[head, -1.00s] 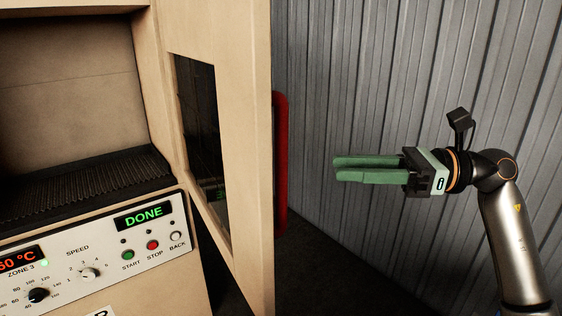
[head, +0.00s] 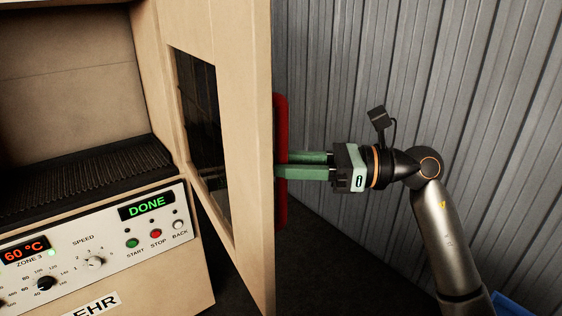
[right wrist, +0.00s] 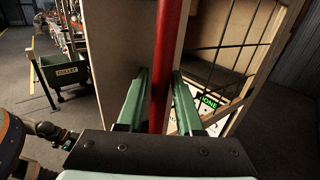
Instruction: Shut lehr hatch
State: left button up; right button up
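The lehr hatch (head: 242,120) is a tan door with a dark window, swung wide open to the right of the lehr opening (head: 70,90). A vertical red bar handle (head: 281,120) is on its outer face. My right gripper (head: 281,165) reaches in from the right at the handle. In the right wrist view, the red handle (right wrist: 167,60) stands between the two green fingers of the right gripper (right wrist: 160,82), with gaps beside it, so the fingers are open around it. The hatch face lies just beyond the fingertips. My left gripper is not in view.
The lehr's control panel (head: 100,250) reads DONE and 60 °C. A dark ribbed conveyor (head: 90,185) lies inside the opening. A corrugated grey wall (head: 400,60) is behind my right arm. A green CULLET cart (right wrist: 65,74) stands left in the right wrist view.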

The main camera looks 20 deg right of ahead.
grip_shut()
dwell(1.2)
